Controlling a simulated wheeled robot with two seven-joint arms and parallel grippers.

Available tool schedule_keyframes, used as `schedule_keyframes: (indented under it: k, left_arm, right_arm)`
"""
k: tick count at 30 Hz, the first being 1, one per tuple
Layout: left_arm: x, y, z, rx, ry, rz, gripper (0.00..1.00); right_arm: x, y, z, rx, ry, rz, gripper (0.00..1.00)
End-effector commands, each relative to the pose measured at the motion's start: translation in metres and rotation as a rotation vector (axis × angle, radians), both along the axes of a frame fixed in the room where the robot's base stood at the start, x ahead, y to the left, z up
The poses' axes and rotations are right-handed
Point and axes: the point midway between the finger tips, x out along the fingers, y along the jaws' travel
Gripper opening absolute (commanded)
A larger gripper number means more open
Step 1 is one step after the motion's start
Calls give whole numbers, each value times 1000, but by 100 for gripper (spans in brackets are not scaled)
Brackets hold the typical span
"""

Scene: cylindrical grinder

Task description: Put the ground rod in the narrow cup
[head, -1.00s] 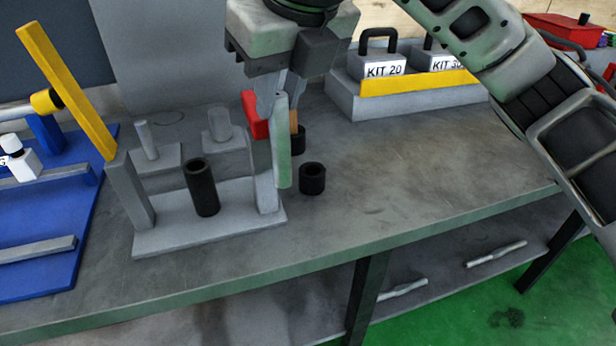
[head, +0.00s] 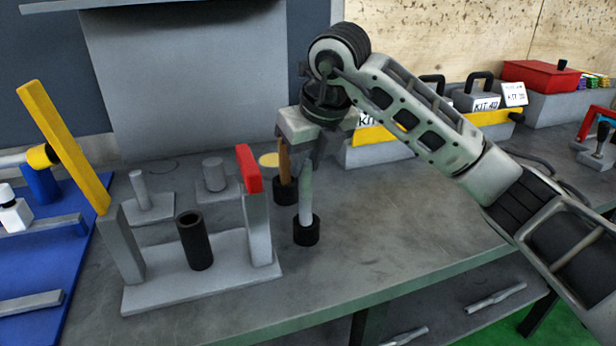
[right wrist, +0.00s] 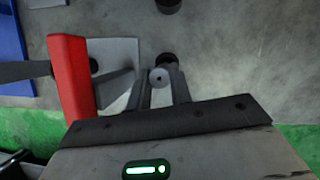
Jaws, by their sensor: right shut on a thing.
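The pale grey-green ground rod (head: 305,195) stands upright in the head view. My right gripper (head: 304,160) is shut on its upper part. The rod's lower end meets the mouth of a small black cup (head: 306,232) on the bench; how deep it sits inside cannot be told. In the right wrist view the rod's round end (right wrist: 160,75) shows between the fingers (right wrist: 160,92), with the dark cup (right wrist: 166,60) partly hidden behind it. A wider-looking tall black tube (head: 195,242) stands on the grey plate. My left gripper is not in view.
A similar black cup (head: 285,192) holding a brown stick stands just behind. A post with a red top (head: 249,168) rises close to the left; a yellow bar (head: 65,148) stands farther left. Kit boxes (head: 480,105) line the back.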

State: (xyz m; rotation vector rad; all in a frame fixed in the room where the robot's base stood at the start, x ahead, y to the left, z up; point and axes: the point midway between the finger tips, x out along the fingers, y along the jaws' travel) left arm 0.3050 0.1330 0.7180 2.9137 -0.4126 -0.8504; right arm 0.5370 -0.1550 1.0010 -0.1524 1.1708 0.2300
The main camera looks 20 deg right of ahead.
Motion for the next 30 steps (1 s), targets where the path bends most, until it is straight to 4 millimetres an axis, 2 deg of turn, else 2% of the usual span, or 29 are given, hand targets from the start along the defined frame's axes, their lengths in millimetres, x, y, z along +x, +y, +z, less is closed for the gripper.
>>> schedule_keyframes:
  k: [2,8,20,21,23,30]
  left_arm:
    - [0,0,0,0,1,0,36]
    - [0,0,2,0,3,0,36]
    - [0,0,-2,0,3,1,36]
    - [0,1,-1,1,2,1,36]
    - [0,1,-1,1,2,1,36]
    - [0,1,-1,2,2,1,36]
  right_arm:
    - [5,-5,-8,0,1,-3,0]
    - [5,-4,-34,0,0,0,0]
    - [5,-4,-40,1,-3,0,0]
    - [5,-4,-41,0,0,0,26]
    - [5,-4,-41,0,1,0,43]
    - [5,-4,-41,0,1,0,43]
